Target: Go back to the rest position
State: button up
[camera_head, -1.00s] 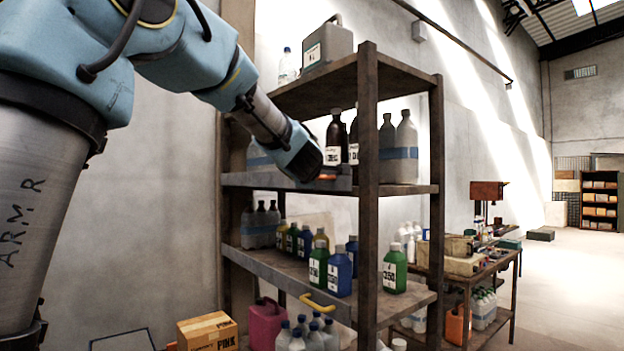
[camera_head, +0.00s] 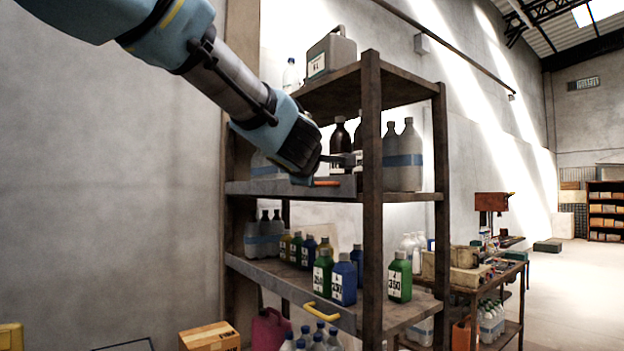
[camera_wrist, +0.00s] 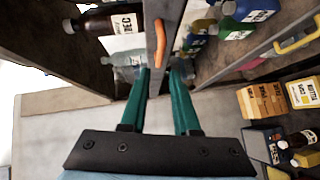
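My gripper (camera_head: 342,160) is at the middle shelf of the rack, in front of the dark bottles, with its wrist reaching in from the upper left. In the wrist view my gripper (camera_wrist: 160,70) shows two green fingers with a gap between their tips. Nothing is held between them. An orange handle (camera_wrist: 166,50) on the shelf edge shows just beyond the tips; it also shows below the gripper in the head view (camera_head: 327,183).
The rack (camera_head: 372,210) carries dark and grey bottles (camera_head: 403,160), a grey canister (camera_head: 331,52) on top, and green and blue bottles (camera_head: 343,282) lower down. A yellow handle (camera_head: 322,311) juts from the lower shelf. Bare wall lies left.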

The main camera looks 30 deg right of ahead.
dwell(0.3)
jog(key=w+a+f+m+g+y+b, duration=0.1)
jog(key=a+f+m+g, duration=0.1)
jog(key=a+f, duration=0.5)
jog(key=w+a+f+m+g+y, duration=0.1)
jog(key=w+a+f+m+y, duration=0.2)
jog(key=f, duration=0.7)
jog(key=a+f+m+g+b, duration=0.1)
jog(key=a+f+m+g, duration=0.1)
jog(key=a+f, duration=0.55)
jog(key=s+a+f+m+g+y, duration=0.2)
jog(key=s+a+f+g, duration=0.1)
jog(key=s+a+f, duration=0.4)
jog(key=s+a+f+m+g+y+b, duration=0.1)
jog(key=s+a+f+g+y, duration=0.1)
jog(key=s+a+f+g, duration=0.2)
jog(key=s+a+f, duration=0.3)
jog(key=a+f, duration=0.4)
jog(key=a, duration=0.2)
jog(key=shift+s+a+f+m+y+b, duration=0.15)
jog(key=shift+a+f+m+y+b, duration=0.15)
jog(key=shift+f+m, duration=0.1)
